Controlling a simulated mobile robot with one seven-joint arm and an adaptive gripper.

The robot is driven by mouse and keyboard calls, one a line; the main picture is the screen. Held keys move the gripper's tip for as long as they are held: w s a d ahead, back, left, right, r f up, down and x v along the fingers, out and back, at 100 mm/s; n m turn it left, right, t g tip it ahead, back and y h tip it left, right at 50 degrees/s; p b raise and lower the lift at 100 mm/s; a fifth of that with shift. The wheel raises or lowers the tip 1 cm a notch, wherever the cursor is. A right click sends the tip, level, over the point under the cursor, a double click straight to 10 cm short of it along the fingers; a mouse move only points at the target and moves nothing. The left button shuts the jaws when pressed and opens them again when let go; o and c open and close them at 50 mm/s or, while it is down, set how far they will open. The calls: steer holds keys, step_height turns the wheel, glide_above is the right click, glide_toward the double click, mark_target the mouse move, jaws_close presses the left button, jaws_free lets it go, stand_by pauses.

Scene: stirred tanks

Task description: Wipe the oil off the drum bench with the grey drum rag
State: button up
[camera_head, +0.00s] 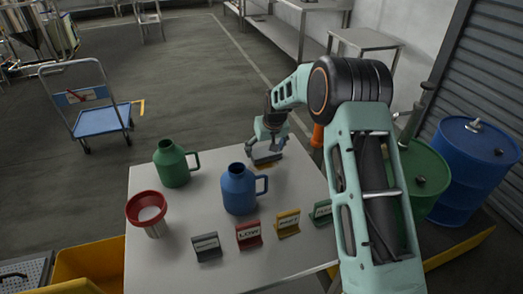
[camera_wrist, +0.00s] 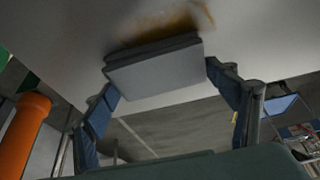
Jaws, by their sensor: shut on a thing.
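The grey drum rag (camera_wrist: 155,72) is a folded grey pad between the two fingers of my gripper (camera_wrist: 160,80) in the wrist view. A brown oil smear (camera_wrist: 168,25) shows on the pale bench top just beyond the rag's edge; the rag hides part of that area. In the head view my gripper (camera_head: 267,152) is low over the far edge of the drum bench (camera_head: 205,235), with a brownish patch under it. The rag is close to the bench top; I cannot tell if it presses on it.
A green jug (camera_head: 172,165), a blue jug (camera_head: 238,190) and a red funnel (camera_head: 147,210) stand on the bench. Several label stands, including a red one (camera_head: 248,235), line the near side. Blue (camera_head: 475,160) and green drums stand right. A blue trolley (camera_head: 100,118) is far left.

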steer(key=shift+w+d+f, duration=0.1)
steer(key=shift+w+d, duration=0.2)
steer(key=shift+d, duration=0.55)
steer(key=shift+w+d, duration=0.3)
steer(key=shift+d, duration=0.5)
steer(key=shift+s+d+b, duration=0.2)
steer(key=shift+s+d, duration=0.05)
steer(key=shift+s, duration=0.25)
steer(key=shift+s+d+b, duration=0.15)
steer(key=shift+s+d, duration=0.05)
steer(key=shift+s, duration=0.3)
steer(key=shift+s+a+b, duration=0.45)
steer(key=shift+s+a, duration=0.3)
steer(key=shift+a, duration=1)
steer(key=shift+s+a+b, duration=0.45)
steer(key=shift+s+a, duration=0.3)
steer(key=shift+a, duration=1.05)
steer(key=shift+s+a+b, duration=0.45)
steer(key=shift+s+a, duration=0.3)
steer(key=shift+a, duration=1)
steer(key=shift+w+d, duration=0.75)
steer(key=shift+d, duration=1)
steer(key=shift+w+d, duration=0.75)
steer(key=shift+d, duration=1.05)
steer(key=shift+w+d, duration=0.75)
steer(key=shift+d, duration=1)
steer(key=shift+r, duration=0.2)
steer(key=shift+r+p, duration=1.95)
steer(key=shift+r, duration=1.05)
